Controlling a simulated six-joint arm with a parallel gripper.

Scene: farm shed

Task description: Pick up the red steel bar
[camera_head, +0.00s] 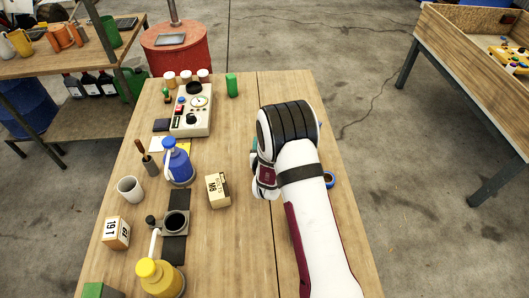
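I cannot make out a red steel bar on the wooden table (232,262); it may be hidden behind my arm. My white arm reaches in from the lower right and bends at a black-ribbed joint over the right half of the table. My gripper's end (264,188) points down beside that joint, by the table's middle seam. Its fingers are too hidden and small to read, and I cannot see anything held.
A box marked M8 (217,190) stands left of my gripper. A blue bottle (178,164), a meter box (192,118), a white mug (130,189) and a yellow bottle (158,279) fill the left side. A blue ring (330,180) lies right of my arm. The far right tabletop is clear.

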